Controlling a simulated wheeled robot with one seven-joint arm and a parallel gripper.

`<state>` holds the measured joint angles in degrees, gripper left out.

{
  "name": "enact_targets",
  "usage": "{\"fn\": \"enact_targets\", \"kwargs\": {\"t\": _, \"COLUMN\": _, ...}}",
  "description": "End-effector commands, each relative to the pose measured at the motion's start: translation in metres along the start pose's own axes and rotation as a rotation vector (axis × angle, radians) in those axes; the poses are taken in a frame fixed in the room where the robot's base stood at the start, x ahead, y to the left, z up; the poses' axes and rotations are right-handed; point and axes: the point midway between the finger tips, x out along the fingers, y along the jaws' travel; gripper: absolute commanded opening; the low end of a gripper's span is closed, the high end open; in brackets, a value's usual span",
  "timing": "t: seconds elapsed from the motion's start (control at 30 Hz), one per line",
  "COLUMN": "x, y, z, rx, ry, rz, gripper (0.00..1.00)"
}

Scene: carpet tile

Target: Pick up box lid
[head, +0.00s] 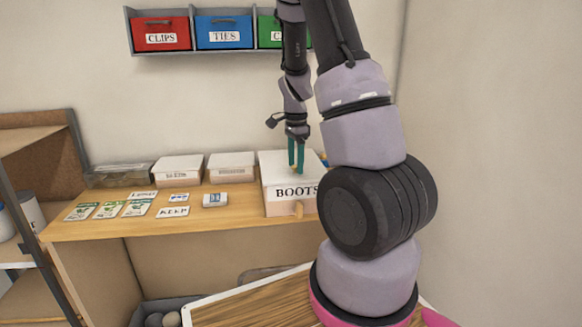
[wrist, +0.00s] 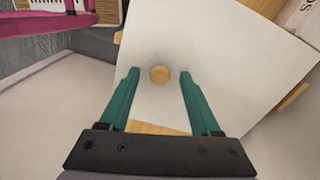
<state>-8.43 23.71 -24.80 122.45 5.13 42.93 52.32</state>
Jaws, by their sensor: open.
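The box lid (wrist: 215,50) is the flat white top of a box labelled BOOTS (head: 290,193), which stands at the right end of the wooden shelf. A round wooden knob (wrist: 159,74) sits on the lid. My gripper (head: 296,172) is above the lid with its teal fingers pointing down. In the wrist view my gripper (wrist: 158,75) is open, with one finger on each side of the knob and a gap on both sides. I cannot tell how far the fingertips are above the lid. My arm hides the box's right side in the head view.
Two smaller white boxes (head: 178,168) (head: 231,167) and a clear-lidded container (head: 119,175) stand left along the shelf (head: 150,223). Cards (head: 110,209) and labels lie in front of them. A wall rack (head: 196,50) holds red, blue and green bins above. A wall closes the right side.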

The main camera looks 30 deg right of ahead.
Motion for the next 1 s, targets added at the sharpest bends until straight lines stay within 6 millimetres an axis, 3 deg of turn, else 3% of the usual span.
{"fn": "enact_targets", "kwargs": {"t": 0.3, "x": 0.007, "y": 0.0, "z": 0.0, "rx": -0.001, "ry": 0.0, "rz": -0.001, "gripper": 0.64}}
{"fn": "enact_targets", "kwargs": {"t": 0.47, "x": 0.007, "y": 0.0, "z": 0.0, "rx": -0.001, "ry": 0.0, "rz": -0.001, "gripper": 0.03}}
{"fn": "enact_targets", "kwargs": {"t": 0.5, "x": 0.007, "y": 0.0, "z": 0.0, "rx": -0.001, "ry": 0.0, "rz": -0.001, "gripper": 0.0}}
{"fn": "enact_targets", "kwargs": {"t": 0.8, "x": 0.004, "y": 0.0, "z": 0.0, "rx": -0.001, "ry": 0.0, "rz": -0.002, "gripper": 0.0}}
{"fn": "enact_targets", "kwargs": {"t": 1.0, "x": -0.025, "y": -0.001, "z": 0.001, "rx": -0.002, "ry": -0.001, "rz": -0.005, "gripper": 0.0}}
